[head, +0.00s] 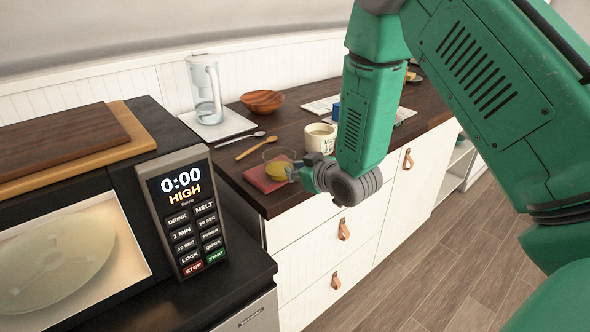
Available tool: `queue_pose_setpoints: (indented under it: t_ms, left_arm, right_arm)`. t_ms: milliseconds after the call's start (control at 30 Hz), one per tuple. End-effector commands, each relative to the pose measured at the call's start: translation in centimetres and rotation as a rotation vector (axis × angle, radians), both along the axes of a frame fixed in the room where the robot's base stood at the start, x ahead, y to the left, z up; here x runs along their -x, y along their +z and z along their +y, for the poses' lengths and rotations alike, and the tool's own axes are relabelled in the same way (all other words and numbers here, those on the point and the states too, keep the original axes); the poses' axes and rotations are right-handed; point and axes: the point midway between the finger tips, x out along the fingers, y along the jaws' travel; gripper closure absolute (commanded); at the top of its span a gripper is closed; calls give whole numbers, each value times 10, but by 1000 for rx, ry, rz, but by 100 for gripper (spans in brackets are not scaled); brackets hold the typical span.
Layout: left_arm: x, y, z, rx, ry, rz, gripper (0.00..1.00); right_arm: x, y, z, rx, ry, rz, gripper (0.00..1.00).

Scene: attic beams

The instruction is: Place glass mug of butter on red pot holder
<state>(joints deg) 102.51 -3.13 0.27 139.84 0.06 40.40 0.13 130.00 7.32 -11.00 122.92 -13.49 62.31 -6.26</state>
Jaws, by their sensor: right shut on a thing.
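A clear glass mug (279,157) with yellow butter inside shows in the head view, over the red pot holder (259,180) near the counter's front edge. I cannot tell whether the mug rests on the pot holder or is held just above it. It looks upright. My right gripper (293,173) reaches in from the right and is shut on the mug at its right side. The gripper and wrist partly hide that side. My left gripper is not in view.
A cream mug (320,138) stands just behind my right gripper. Wooden spoon (256,146), wooden bowl (262,101) and glass pitcher (206,90) are farther back. A microwave (185,215) with cutting boards (60,145) on top stands at left.

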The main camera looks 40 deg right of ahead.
Motion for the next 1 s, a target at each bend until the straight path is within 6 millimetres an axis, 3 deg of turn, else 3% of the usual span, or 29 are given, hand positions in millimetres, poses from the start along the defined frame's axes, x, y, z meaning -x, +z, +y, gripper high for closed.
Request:
queue_pose_setpoints:
  t_ms: [167,200,233,633,767,1000]
  left_arm:
    - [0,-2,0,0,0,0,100]
    - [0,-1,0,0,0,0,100]
    - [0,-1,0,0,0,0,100]
    - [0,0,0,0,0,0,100]
    - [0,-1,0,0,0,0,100]
    - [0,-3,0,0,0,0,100]
  right_arm:
    - [-1,-3,-2,-1,-1,-2,100]
    - [0,-3,-2,-1,-1,1,75]
    - [0,-3,-2,-1,-1,1,68]
    - [3,1,-1,-1,-1,2,68]
    - [21,9,-1,-1,-2,1,68]
    - [70,28,0,-1,-2,2,68]
